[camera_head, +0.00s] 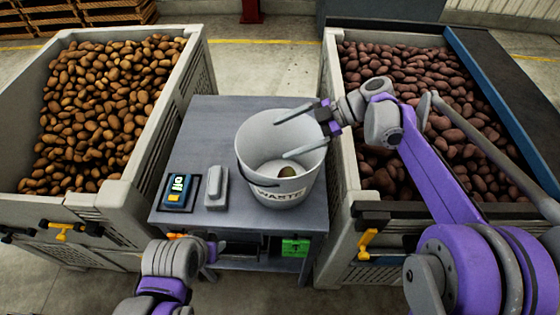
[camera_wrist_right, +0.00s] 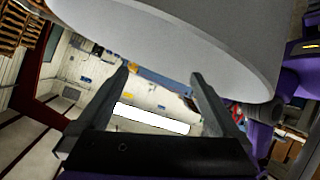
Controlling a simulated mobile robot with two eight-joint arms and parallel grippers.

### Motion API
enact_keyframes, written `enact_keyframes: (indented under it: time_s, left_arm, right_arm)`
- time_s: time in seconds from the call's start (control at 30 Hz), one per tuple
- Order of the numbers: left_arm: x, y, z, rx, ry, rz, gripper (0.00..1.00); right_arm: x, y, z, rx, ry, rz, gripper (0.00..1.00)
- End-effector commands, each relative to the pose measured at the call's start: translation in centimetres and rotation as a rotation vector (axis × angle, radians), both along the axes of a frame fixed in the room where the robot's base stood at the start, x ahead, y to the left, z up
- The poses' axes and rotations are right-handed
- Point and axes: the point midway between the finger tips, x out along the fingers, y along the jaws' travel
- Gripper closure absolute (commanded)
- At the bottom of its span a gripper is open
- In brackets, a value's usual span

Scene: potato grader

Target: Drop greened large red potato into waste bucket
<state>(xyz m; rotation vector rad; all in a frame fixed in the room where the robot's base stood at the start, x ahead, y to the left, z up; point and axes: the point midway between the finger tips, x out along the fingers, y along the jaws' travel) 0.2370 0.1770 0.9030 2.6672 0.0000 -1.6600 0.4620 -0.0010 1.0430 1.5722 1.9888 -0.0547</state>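The white waste bucket (camera_head: 258,182), labelled "WASTE", stands on the grey table. One olive-brown potato (camera_head: 287,171) lies at its bottom; how green it is cannot be made out. My right gripper (camera_head: 282,138) reaches in from the right over the bucket's mouth, fingers spread and empty. In the right wrist view the gripper (camera_wrist_right: 158,76) also shows nothing between its fingers, with the pale bucket wall (camera_wrist_right: 180,35) close by. My left gripper (camera_head: 217,249) is low at the table's front edge, away from the bucket; its finger opening is unclear.
A crate of brown potatoes (camera_head: 193,73) stands left, and a crate of red potatoes (camera_head: 334,105) right. On the table (camera_head: 215,115) are a small display device (camera_head: 178,190) and a grey handheld item (camera_head: 215,188). The table's back left is clear.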

Motion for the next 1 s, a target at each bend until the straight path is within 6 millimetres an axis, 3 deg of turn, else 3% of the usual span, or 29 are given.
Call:
enact_keyframes:
  time_s: [0.17, 0.63, 1.0]
  left_arm:
    - [0.0, 0.0, 0.0, 0.000, 0.000, 0.000, 0.50]
    - [0.0, 0.0, 0.2, 0.000, -0.001, 0.000, 0.50]
    - [0.1, 0.0, 0.2, 0.000, -0.001, 0.000, 0.50]
  right_arm:
    - [0.2, -0.9, 0.4, 0.000, 0.000, -0.002, 0.00]
    - [1.2, -8.3, 4.5, 0.001, 0.000, -0.002, 0.00]
    - [1.3, -9.5, 5.1, 0.001, 0.000, 0.000, 0.00]
